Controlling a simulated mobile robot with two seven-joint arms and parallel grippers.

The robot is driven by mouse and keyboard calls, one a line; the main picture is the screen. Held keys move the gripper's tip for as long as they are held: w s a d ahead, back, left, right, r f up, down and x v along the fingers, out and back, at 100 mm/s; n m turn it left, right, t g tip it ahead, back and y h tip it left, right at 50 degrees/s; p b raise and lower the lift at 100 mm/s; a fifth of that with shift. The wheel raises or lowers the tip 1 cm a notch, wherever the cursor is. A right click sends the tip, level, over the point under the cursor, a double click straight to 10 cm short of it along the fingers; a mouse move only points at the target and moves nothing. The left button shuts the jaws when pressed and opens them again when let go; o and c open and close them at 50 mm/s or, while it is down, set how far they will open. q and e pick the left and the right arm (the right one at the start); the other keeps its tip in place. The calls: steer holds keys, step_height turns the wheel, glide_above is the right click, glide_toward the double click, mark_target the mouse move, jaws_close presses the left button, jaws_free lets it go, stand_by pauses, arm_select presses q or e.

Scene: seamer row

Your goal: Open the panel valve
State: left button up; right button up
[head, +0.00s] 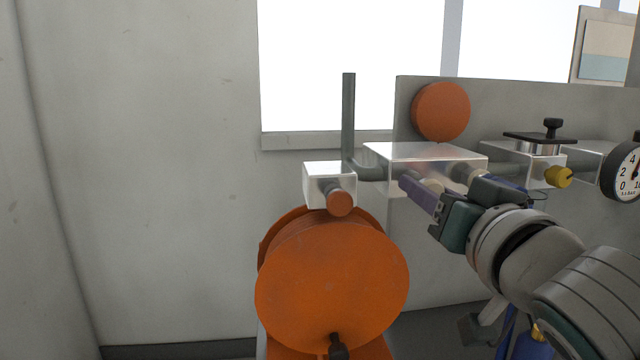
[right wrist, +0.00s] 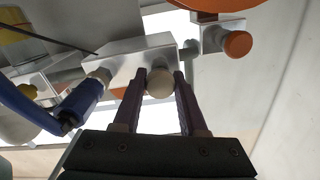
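A bright metal block (head: 425,155) is mounted on the grey panel (head: 455,105), and it also shows in the right wrist view (right wrist: 142,58). A cream round knob (right wrist: 160,83) sticks out of its front. A blue lever (right wrist: 80,103) joins the block at a metal fitting to the left of the knob in the right wrist view. My right gripper (head: 410,188) is at the block's front, its two purple fingers (right wrist: 160,88) apart, one on each side of the cream knob. I cannot tell whether they press on it. My left gripper is out of view.
A large orange reel (head: 332,285) stands left of my right gripper, below a small block with an orange knob (head: 340,202). A dark vertical pipe (head: 348,115) rises beside it. A gauge (head: 625,172) and a yellow knob (head: 558,177) lie to the right.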

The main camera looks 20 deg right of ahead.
steer(key=o, duration=0.4)
steer(key=b+v, duration=0.1)
steer(key=v, duration=0.9)
steer(key=shift+d, duration=0.1)
